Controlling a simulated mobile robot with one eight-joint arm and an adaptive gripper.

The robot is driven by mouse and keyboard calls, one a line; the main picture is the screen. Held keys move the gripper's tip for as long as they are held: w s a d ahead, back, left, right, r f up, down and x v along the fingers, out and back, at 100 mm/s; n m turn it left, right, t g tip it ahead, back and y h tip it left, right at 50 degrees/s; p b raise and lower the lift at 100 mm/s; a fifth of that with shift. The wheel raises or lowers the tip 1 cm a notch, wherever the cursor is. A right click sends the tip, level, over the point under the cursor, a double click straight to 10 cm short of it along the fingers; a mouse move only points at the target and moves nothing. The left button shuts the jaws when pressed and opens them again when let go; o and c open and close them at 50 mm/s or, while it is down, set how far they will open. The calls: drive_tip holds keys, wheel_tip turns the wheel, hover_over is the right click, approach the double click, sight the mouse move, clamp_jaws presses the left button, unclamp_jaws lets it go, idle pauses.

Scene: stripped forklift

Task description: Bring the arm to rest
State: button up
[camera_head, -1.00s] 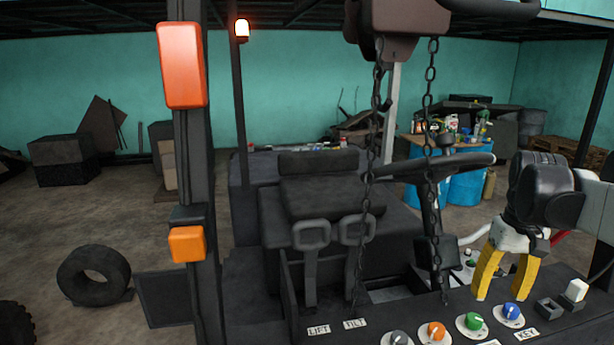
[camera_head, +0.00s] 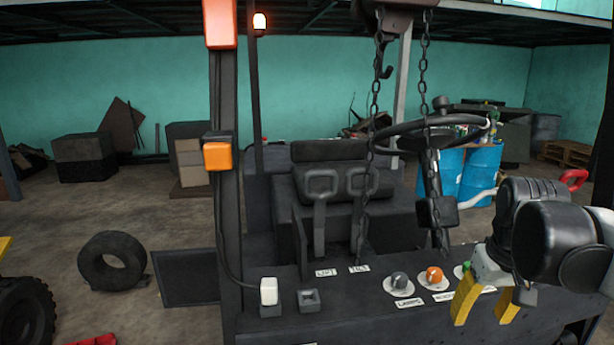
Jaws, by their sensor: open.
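My gripper (camera_head: 487,303) has two yellow fingers that are apart, with nothing seen between them. It hangs at the right, in front of the right part of the forklift's black panel (camera_head: 348,300). My dark arm links stand behind and right of it. On the panel, a grey knob (camera_head: 399,281) and an orange knob (camera_head: 434,276) show left of the gripper. A green knob (camera_head: 466,267) is partly hidden by it. Whether the fingers touch the panel, I cannot tell.
Two levers (camera_head: 320,190) and the steering wheel (camera_head: 432,130) rise behind the panel. Chains (camera_head: 373,120) hang from above. A white switch (camera_head: 268,291) sits at the panel's left. The mast post (camera_head: 226,200) stands left. A tire (camera_head: 112,262) lies on the floor.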

drive_tip(key=s+a+f+t+b, duration=0.1)
drive_tip(key=a+f+b, duration=0.3)
drive_tip(key=f, duration=0.4)
drive_tip(key=s+a+f+t+b, duration=0.2)
drive_tip(key=s+a+f+b, duration=0.2)
drive_tip(key=f+b, duration=0.3)
drive_tip(key=s+a+f+n+t+b, duration=0.1)
drive_tip(key=s+a+f+b, duration=0.1)
drive_tip(key=a+f+b, duration=0.3)
wheel_tip(320, 180, down, 4)
drive_tip(key=shift+s+a+f+t+y+b, duration=0.15)
drive_tip(key=shift+s+a+t+y+b, duration=0.25)
drive_tip(key=shift+b, duration=0.25)
